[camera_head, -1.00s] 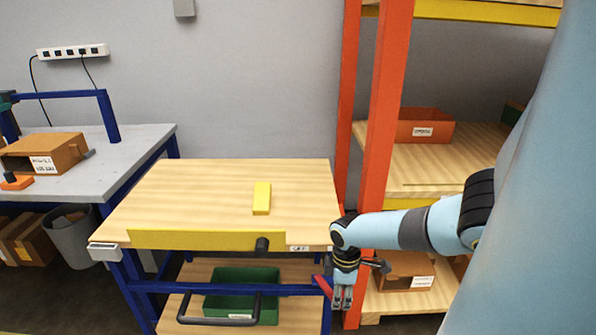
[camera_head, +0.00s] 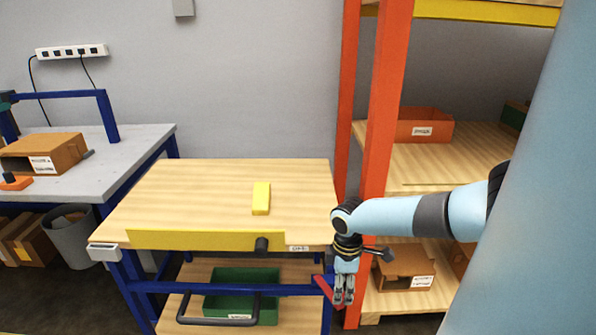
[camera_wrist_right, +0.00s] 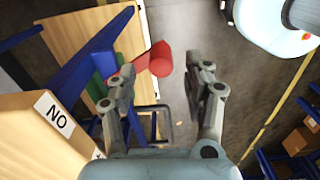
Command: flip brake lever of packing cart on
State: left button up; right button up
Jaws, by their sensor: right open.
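The packing cart (camera_head: 150,196) has a light wood top, a yellow front strip and a blue frame. Its red brake lever (camera_head: 323,288) shows low at the front right corner, partly beside my fingers. In the right wrist view the lever (camera_wrist_right: 157,60) has a round red end, lying between and beyond my fingertips, closer to the left finger. My right gripper (camera_head: 344,296) is open and points down just right of the lever; its open fingers also show in the right wrist view (camera_wrist_right: 164,78). I cannot tell whether a finger touches the lever. My left gripper is out of view.
An orange rack post (camera_head: 384,110) and shelf box (camera_head: 404,268) stand close behind my right arm. A yellow block (camera_head: 262,198) lies on the cart top. A green crate (camera_head: 240,278) sits on its lower shelf. A white label (camera_wrist_right: 54,115) shows in the wrist view.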

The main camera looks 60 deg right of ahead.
notch_tip(320, 180, up, 8)
jog(key=shift+r, duration=0.15)
dwell(0.6)
